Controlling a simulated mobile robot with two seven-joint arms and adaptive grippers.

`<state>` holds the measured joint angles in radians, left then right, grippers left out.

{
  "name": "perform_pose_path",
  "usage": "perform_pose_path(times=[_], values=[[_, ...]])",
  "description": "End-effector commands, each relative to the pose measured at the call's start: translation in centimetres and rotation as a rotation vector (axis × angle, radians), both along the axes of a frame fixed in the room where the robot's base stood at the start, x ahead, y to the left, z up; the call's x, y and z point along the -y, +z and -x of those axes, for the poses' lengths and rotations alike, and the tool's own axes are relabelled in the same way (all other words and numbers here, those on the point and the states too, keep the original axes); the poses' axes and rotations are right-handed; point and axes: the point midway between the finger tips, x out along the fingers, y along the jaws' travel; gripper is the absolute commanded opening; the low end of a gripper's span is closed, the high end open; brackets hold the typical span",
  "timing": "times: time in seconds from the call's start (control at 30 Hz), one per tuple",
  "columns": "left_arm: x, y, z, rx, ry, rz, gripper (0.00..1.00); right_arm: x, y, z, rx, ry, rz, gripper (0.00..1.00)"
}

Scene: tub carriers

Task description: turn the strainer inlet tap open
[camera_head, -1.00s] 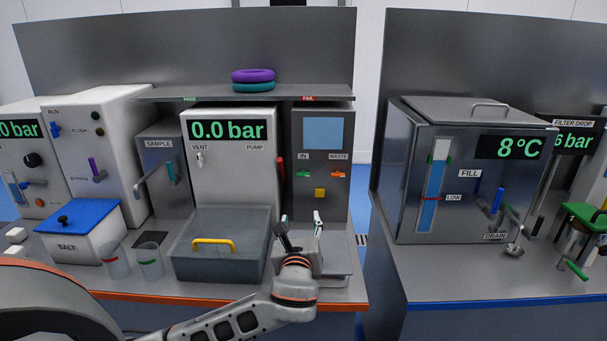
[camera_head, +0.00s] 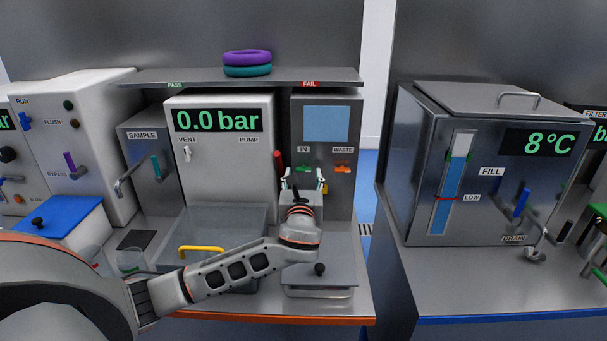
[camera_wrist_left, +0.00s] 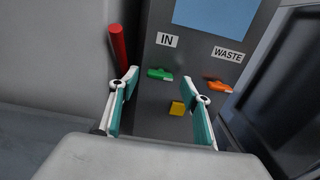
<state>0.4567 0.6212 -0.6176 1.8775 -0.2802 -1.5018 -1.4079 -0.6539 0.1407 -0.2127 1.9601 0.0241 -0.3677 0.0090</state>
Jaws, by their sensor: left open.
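A green tap (camera_head: 303,169) sits below the label IN on the grey panel. No label naming the strainer is readable; this is the inlet-marked tap I see. It also shows in the left wrist view (camera_wrist_left: 160,73), with its handle lying roughly level. My left gripper (camera_head: 303,183) is open and empty, just in front of and below the tap. In the left wrist view its fingers (camera_wrist_left: 166,88) are spread, with the tap beyond them, seen between the tips and apart from them. My right gripper is out of view.
An orange WASTE tap (camera_head: 342,168) sits right of the green one. A yellow button (camera_wrist_left: 177,108) is below, and a red lever (camera_head: 279,163) is close on the left. A shelf (camera_head: 230,78) overhangs. A lidded tray (camera_head: 335,272) stands below.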

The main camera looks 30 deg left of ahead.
Motion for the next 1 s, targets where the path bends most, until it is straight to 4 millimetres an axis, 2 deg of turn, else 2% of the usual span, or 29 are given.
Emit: perform_pose_path(times=[0.2,0.5,0.63,0.67,0.87,1.0], values=[[-1.0,-0.1,-1.6,-0.001,0.0,0.001,0.48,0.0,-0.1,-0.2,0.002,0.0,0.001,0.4],[-1.1,0.0,-1.8,0.0,-0.001,0.001,0.48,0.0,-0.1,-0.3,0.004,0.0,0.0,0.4],[-1.1,0.0,-1.8,0.0,-0.001,0.001,0.14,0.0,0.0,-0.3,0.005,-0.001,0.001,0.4],[-1.1,0.0,-1.8,0.0,-0.001,0.001,0.09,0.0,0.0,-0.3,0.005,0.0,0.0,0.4],[-1.1,0.0,-1.8,0.001,-0.001,0.004,0.09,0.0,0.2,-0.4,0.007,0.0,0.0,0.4],[-1.0,0.1,-1.7,0.011,0.0,0.022,0.09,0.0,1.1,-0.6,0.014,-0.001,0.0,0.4]])
